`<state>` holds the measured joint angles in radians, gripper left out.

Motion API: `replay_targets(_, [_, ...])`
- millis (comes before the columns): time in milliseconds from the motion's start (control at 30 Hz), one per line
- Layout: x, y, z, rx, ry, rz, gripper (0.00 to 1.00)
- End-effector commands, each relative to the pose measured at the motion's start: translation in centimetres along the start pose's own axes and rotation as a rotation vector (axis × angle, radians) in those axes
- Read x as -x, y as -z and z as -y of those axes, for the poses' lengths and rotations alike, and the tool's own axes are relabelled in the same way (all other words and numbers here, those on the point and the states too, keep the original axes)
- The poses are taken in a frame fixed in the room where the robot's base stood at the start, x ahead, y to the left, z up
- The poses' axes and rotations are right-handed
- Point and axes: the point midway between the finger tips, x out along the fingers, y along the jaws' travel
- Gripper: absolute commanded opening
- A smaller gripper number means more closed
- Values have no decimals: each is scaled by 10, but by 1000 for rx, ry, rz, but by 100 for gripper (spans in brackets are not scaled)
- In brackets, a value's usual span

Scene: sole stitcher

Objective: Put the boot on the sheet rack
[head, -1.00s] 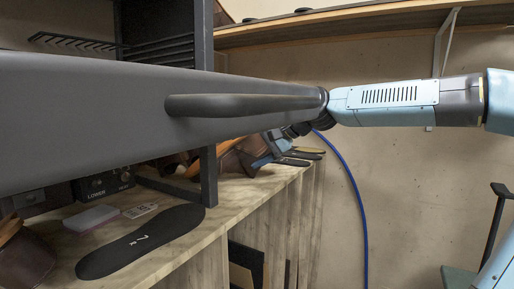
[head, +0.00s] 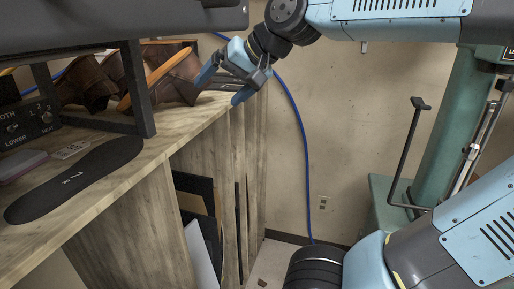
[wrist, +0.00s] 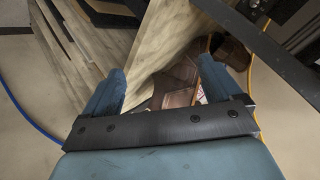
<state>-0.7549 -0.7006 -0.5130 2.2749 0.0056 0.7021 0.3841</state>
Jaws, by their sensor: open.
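My gripper (head: 222,88) is open and empty beside the boot's right end, over the bench's front edge. In the wrist view, brown leather (wrist: 180,85) shows between and beyond the open fingers of my gripper (wrist: 163,70). I cannot tell whether a finger touches it. Upright dark sheets (head: 195,188) and a white sheet (head: 201,255) stand in an opening under the bench; I cannot tell whether this is the sheet rack.
More brown footwear (head: 85,85) stands further left behind a dark frame post (head: 137,90). A black sole (head: 75,180) lies on the bench (head: 190,118). A blue cable (head: 297,120) hangs on the wall. A green machine (head: 455,120) stands at the right.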

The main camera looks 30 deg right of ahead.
Motion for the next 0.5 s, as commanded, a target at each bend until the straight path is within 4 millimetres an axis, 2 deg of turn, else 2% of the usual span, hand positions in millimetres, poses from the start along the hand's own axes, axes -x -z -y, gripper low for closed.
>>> replay_targets(200, [10,-33,-14,84,-111,-1,92])
replay_targets(500, [12,-78,-33,188,-275,34,92])
